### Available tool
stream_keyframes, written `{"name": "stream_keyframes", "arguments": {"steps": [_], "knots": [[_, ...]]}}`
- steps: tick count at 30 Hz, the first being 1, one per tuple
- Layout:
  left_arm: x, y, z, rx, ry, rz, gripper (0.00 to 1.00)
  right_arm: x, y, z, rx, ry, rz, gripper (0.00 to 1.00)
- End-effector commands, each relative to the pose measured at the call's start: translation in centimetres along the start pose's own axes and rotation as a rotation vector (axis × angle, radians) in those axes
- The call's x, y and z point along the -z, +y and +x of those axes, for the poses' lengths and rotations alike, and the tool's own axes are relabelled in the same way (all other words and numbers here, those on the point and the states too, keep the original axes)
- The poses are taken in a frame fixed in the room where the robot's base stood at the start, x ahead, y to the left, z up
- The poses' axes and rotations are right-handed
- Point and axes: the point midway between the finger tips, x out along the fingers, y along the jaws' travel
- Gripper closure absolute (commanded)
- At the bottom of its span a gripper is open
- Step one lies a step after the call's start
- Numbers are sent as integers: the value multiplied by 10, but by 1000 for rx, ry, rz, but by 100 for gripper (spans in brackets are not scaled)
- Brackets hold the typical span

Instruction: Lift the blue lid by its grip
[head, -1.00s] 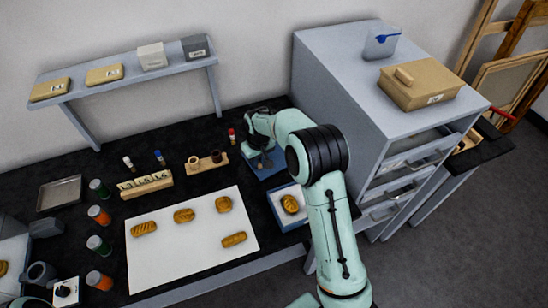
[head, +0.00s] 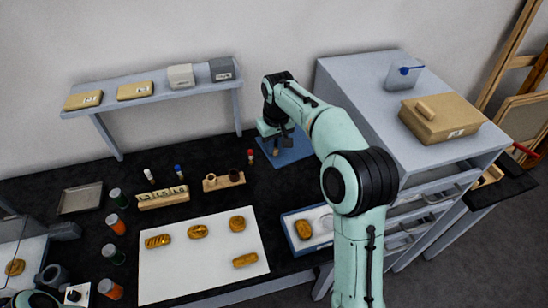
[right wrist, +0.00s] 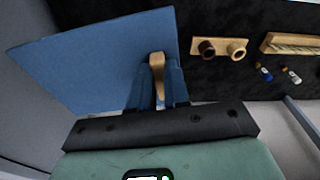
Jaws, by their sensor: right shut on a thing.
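The blue lid (head: 296,151) is a flat blue square in the head view, at the back of the black table beside the grey cabinet. It also fills the left of the right wrist view (right wrist: 90,65). Its wooden grip (right wrist: 157,65) stands up from the lid between the fingers. My right gripper (right wrist: 158,88) is shut on this grip; in the head view the gripper (head: 277,138) is over the lid. The lid appears raised off the table. The arm hides part of it in the head view. My left gripper is not in view.
An open blue box (head: 289,234) with a gilt fragment (head: 304,229) stands in front of the lid. The grey cabinet (head: 350,80) is close on the right. A wooden peg holder (head: 225,181) is to the left.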

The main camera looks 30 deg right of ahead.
Motion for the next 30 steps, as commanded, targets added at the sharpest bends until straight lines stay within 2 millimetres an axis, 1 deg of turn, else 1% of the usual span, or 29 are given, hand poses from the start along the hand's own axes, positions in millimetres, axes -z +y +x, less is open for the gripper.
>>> {"name": "stream_keyframes", "arguments": {"steps": [9,18,24,30], "knots": [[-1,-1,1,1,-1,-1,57,4,0,-37,0,1,-1,100],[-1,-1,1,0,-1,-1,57,8,0,-66,-1,0,0,100],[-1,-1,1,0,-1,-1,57,9,0,-77,0,-1,0,100],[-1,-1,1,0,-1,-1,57,8,0,-77,0,-1,0,100]]}}
